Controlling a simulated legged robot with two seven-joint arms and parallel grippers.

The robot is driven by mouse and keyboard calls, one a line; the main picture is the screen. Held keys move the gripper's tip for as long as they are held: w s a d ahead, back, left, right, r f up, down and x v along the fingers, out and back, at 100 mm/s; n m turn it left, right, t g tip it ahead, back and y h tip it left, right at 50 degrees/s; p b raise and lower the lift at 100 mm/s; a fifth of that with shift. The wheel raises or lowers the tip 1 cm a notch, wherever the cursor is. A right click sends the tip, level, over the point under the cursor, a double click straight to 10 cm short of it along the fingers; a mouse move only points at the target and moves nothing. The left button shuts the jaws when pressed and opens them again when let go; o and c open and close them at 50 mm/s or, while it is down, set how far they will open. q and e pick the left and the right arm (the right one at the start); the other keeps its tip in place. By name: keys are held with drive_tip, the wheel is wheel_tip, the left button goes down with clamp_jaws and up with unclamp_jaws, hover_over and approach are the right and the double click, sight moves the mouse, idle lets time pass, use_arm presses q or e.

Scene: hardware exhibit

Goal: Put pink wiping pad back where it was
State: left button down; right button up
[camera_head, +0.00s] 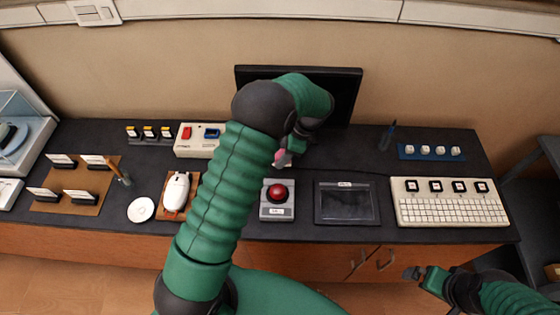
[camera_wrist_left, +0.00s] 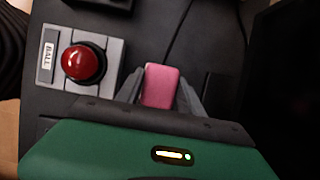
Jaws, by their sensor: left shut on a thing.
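The pink wiping pad (camera_wrist_left: 160,86) is a small block between the two grey fingers of my left gripper (camera_wrist_left: 160,95) in the left wrist view. In the head view the pad (camera_head: 281,160) shows as a small pink patch below the end of my left arm, between the monitor and the red button. My left gripper (camera_head: 283,151) is shut on it and partly hidden by the arm. I cannot tell whether the pad touches the table. My right gripper (camera_head: 413,272) is in front of the table at the lower right; its fingers are too small to read.
A red button box (camera_head: 277,212) stands in front of the pad, with a dark tablet (camera_head: 346,203) to its right. A monitor (camera_head: 345,95) stands behind. A white keyboard (camera_head: 450,211) lies at right, a white mouse (camera_head: 177,192) left of my arm. My arm hides part of the table.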

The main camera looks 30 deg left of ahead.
use_arm(q)
wheel_tip(320, 180, down, 3)
drive_tip(key=shift+s+d+r, duration=0.1)
drive_tip(key=shift+a+f, duration=0.25)
drive_tip(key=c, duration=0.7)
unclamp_jaws()
drive_tip(key=shift+c, duration=0.2)
drive_tip(key=shift+d, duration=0.1)
drive_tip(key=shift+r, duration=0.1)
drive_tip(key=v, duration=1.2)
drive_tip(key=s+d+n+t+h, duration=0.2)
drive_tip(key=s+n, duration=0.3)
drive_tip(key=s, duration=0.4)
drive_tip(key=s+d+n+t+h, duration=0.2)
drive_tip(key=s+d+n, duration=0.3)
drive_tip(key=s, duration=0.4)
drive_tip(key=shift+d+f+n+t, duration=0.25)
drive_tip(key=shift+f+n+t, duration=0.25)
drive_tip(key=shift+n, duration=0.3)
